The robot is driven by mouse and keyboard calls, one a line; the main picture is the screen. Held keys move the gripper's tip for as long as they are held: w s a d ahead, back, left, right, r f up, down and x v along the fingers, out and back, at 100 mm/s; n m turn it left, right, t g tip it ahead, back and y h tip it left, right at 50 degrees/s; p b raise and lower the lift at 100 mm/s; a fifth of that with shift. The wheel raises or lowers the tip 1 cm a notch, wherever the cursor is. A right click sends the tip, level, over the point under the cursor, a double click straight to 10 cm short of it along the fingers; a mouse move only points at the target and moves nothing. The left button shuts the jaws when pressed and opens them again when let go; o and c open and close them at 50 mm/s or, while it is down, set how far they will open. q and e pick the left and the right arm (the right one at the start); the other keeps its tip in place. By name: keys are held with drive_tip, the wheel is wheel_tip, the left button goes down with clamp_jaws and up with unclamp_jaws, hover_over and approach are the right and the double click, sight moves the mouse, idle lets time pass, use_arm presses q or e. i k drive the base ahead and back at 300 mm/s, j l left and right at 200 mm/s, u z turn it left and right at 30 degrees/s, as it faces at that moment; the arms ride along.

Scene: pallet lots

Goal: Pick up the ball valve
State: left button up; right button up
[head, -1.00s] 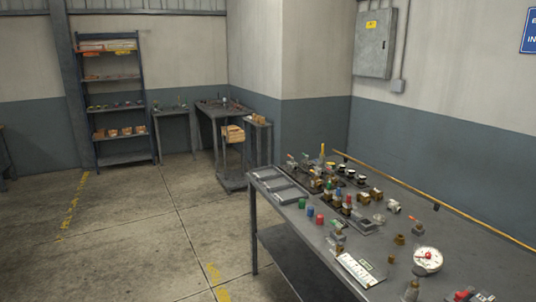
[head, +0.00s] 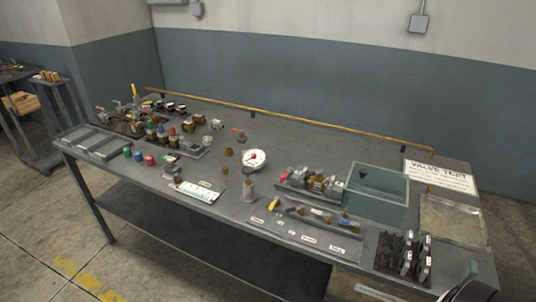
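Several small valves and fittings lie on a grey workbench (head: 330,150), too small to tell for certain which is the ball valve. A brassy body with a red handle end sits in a fixture (head: 315,183) near the middle. More valves with coloured levers (head: 134,97) stand in a dark rack at the left end. A grey-metal fitting (head: 248,188) stands upright beside the white gauge (head: 254,160). Neither gripper can be made out; a dark rounded shape cuts into the bottom right corner.
A green-grey tank (head: 378,190) and a "VALVE TEST" sign (head: 440,177) are at the right. A dark rack of upright pieces (head: 404,256) stands at the front right. A brass rail (head: 290,122) runs along the back. Open floor (head: 60,250) lies front left.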

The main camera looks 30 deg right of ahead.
sight(318, 182)
drive_tip(key=z, duration=1.2)
